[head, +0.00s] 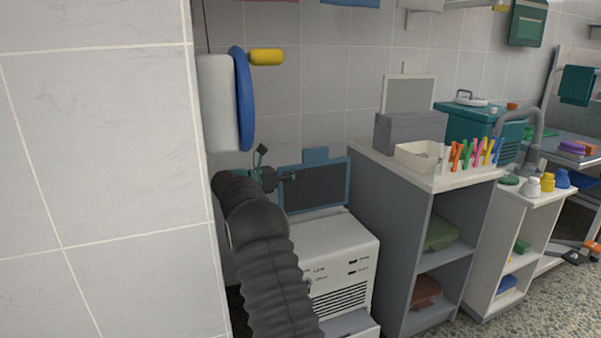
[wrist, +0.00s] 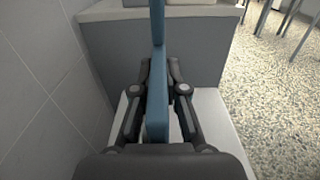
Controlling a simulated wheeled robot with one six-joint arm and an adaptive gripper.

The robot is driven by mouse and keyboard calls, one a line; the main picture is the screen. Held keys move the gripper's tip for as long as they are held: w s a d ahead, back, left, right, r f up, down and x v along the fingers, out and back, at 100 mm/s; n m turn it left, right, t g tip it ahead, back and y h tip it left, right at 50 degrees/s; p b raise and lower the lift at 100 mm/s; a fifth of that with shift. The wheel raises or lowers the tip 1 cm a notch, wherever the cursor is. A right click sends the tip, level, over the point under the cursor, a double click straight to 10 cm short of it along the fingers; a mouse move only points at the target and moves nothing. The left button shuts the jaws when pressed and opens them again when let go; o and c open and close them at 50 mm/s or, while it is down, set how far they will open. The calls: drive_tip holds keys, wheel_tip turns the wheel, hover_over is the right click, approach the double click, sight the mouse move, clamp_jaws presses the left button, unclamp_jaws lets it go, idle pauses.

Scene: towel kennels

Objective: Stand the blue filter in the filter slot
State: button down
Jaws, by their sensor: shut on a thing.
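The blue filter (head: 315,187), a blue frame around a dark panel with a tab on top, is upright above the back of the white machine (head: 330,250). My gripper (head: 288,177) is shut on its left side. In the wrist view the filter (wrist: 157,100) shows edge-on between the two fingers (wrist: 157,92). The filter's lower edge looks close to the machine's top. I cannot tell whether it touches. No filter slot can be made out; the machine's top behind the filter is hidden.
A tiled wall (head: 100,170) stands close on the left. A grey cabinet (head: 390,240) rises right beside the machine, carrying a grey box (head: 408,132) and a cream bin (head: 418,157). Open floor lies at the far right.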

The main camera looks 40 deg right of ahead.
drive_tip(key=shift+w+d+f+p, duration=0.15)
drive_tip(key=shift+w+f+p, duration=0.2)
drive_tip(key=shift+w+p, duration=0.4)
drive_tip(key=shift+w+d+f+p, duration=0.15)
drive_tip(key=shift+w+f+p, duration=0.3)
drive_tip(key=shift+p, duration=0.45)
drive_tip(key=shift+w+d+f+p, duration=0.15)
drive_tip(key=shift+w+f+p, duration=0.1)
drive_tip(key=shift+w+p, duration=0.55)
drive_tip(key=shift+s, duration=0.1)
drive_tip(key=shift+a, duration=0.25)
drive_tip(key=shift+f, duration=0.1)
drive_tip(key=shift+f, duration=1.6)
